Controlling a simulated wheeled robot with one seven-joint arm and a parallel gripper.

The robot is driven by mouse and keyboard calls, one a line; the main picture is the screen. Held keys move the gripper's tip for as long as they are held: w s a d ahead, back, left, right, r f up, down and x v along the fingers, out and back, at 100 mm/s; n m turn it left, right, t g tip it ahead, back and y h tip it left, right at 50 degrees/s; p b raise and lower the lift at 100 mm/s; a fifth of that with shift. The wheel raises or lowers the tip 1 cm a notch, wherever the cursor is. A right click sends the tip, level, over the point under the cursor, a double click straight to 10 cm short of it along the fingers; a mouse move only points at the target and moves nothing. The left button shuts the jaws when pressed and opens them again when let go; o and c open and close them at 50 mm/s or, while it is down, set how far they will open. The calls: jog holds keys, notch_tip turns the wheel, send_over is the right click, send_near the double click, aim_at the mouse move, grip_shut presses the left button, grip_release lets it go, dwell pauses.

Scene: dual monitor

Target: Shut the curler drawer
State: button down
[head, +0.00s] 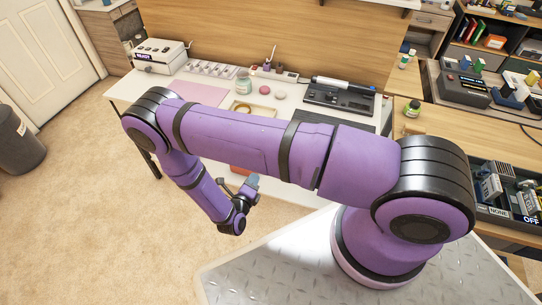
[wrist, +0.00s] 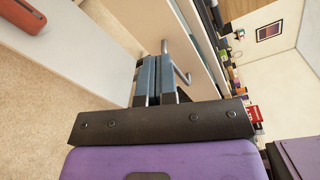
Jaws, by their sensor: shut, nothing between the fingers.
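My gripper (head: 250,186) is below and in front of the white table, past the bend of my arm. In the wrist view its two blue-grey fingers (wrist: 157,78) are together with nothing between them. A pale drawer front (wrist: 193,40) with a metal bar handle (wrist: 181,62) is right beside the fingertips; I cannot tell whether they touch. An orange-red object (wrist: 22,14), possibly the curler, shows at the upper left of the wrist view. An orange patch (head: 240,169) also shows under my arm in the head view. My arm hides most of the drawer there, so its opening is unclear.
The white table (head: 128,92) holds a white box (head: 160,56), a jar (head: 243,80) and a black device (head: 335,98). A wooden desk (head: 455,130) with an open, filled drawer (head: 509,190) is at the right. Carpet (head: 80,190) is clear at the left.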

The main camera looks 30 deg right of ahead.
jog(key=w+d+n, duration=0.5)
jog(key=w+d, duration=0.2)
jog(key=d, duration=0.4)
jog(key=shift+w+d+f+t, duration=0.2)
jog(key=shift+d+f+t, duration=0.1)
jog(key=shift+f+t, duration=0.1)
jog(key=shift+h, duration=0.3)
jog(key=x, duration=0.4)
jog(key=shift+w+d, duration=0.25)
jog(key=shift+w+d+r, duration=0.15)
jog(key=shift+s+a, duration=0.25)
jog(key=shift+a, duration=0.15)
jog(key=v, duration=1.4)
